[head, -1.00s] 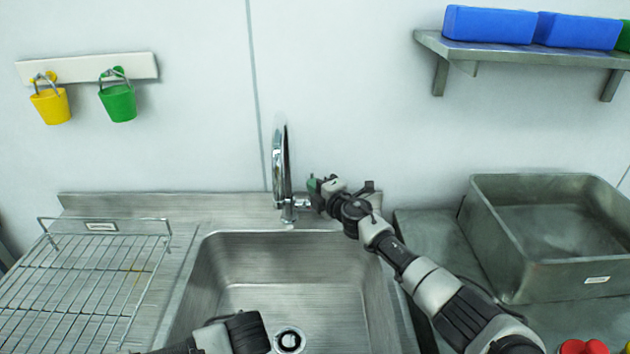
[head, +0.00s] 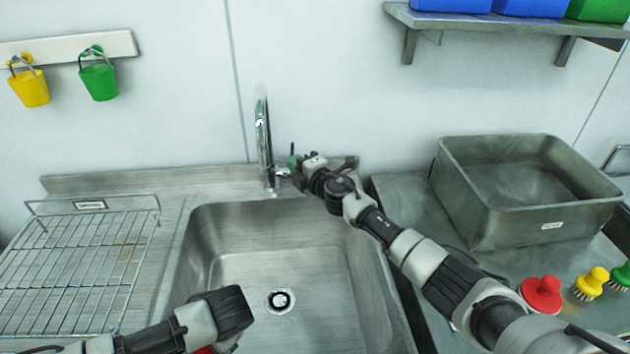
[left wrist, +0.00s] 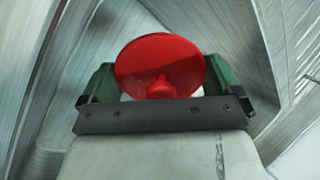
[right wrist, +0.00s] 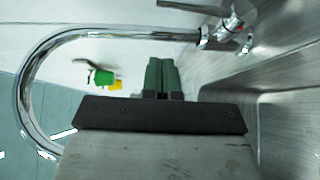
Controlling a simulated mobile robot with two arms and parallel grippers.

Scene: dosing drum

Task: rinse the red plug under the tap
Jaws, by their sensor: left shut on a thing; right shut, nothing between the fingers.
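The red plug (left wrist: 160,65) is held between the fingers of my left gripper (left wrist: 155,85), its round face toward the left wrist camera. In the head view my left gripper (head: 222,315) is over the front left of the sink (head: 330,285), with only a red sliver (head: 203,350) showing below it. The chrome tap (head: 263,140) stands behind the sink; its curved spout also shows in the right wrist view (right wrist: 30,80). I see no water running. My right gripper (head: 297,163) is shut and empty beside the tap's base, near its lever (right wrist: 232,25); contact cannot be told.
A wire rack (head: 75,270) lies left of the sink. A grey metal basin (head: 480,215) stands to the right. In front of it are a red round thing (head: 542,295) and a yellow brush (head: 591,282). Yellow (head: 29,88) and green (head: 99,82) buckets hang on the wall.

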